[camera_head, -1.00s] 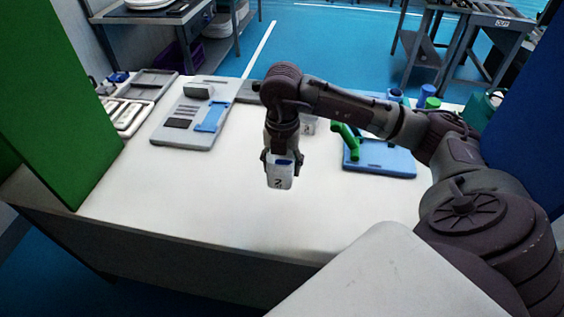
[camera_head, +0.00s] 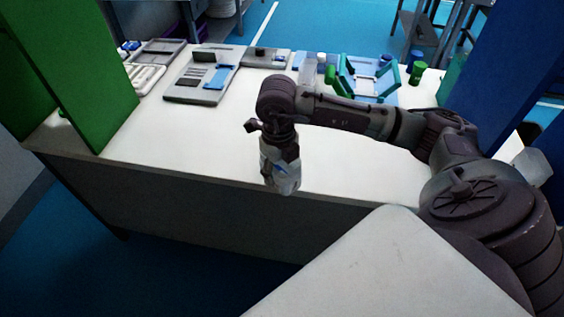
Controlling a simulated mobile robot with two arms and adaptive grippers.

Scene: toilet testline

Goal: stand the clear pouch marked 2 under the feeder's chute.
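A small clear pouch (camera_head: 287,181) with a bit of blue hangs in my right gripper (camera_head: 279,160), which points down at the front edge of the white table. The pouch looks tilted, and its mark cannot be read now. The fingers are partly hidden by the wrist, but they appear closed on it. Another pale, see-through item (camera_head: 308,69) stands at the back of the table, just behind my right arm. I cannot clearly make out the feeder's chute. My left gripper is not in view.
A grey tray (camera_head: 193,91) with a blue piece lies at the back left. Green (camera_head: 103,75) and blue panels flank the table. Its middle is clear.

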